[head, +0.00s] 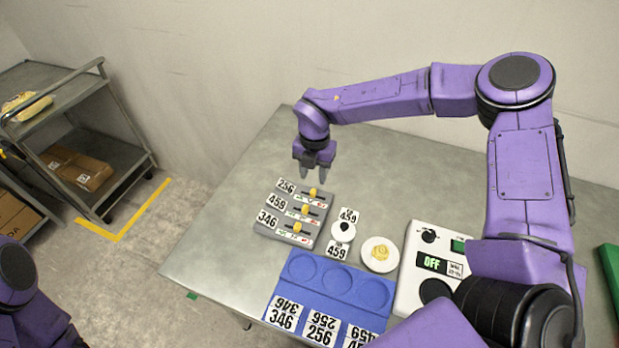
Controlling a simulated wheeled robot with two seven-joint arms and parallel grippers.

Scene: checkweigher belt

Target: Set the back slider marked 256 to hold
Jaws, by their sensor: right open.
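A grey slider box (266,226) sits on the table with three yellow-knobbed sliders. The back slider (313,191) is beside the tag marked 256 (286,186). The middle row is tagged 459 and the front row 346. The small print along the slots is too small to read. My right gripper (317,177) points down just behind and above the back slider's knob, with its fingers apart and nothing between them. I cannot tell whether a finger touches the knob. My left gripper is out of view; only part of my left arm shows at the lower left.
A white round piece with a black knob (343,231) and 459 tags stands right of the box. Near it are a white dish (380,254), a blue tray (296,294) with round recesses, and a white control unit (413,262) showing OFF. The table's left side (215,240) is clear.

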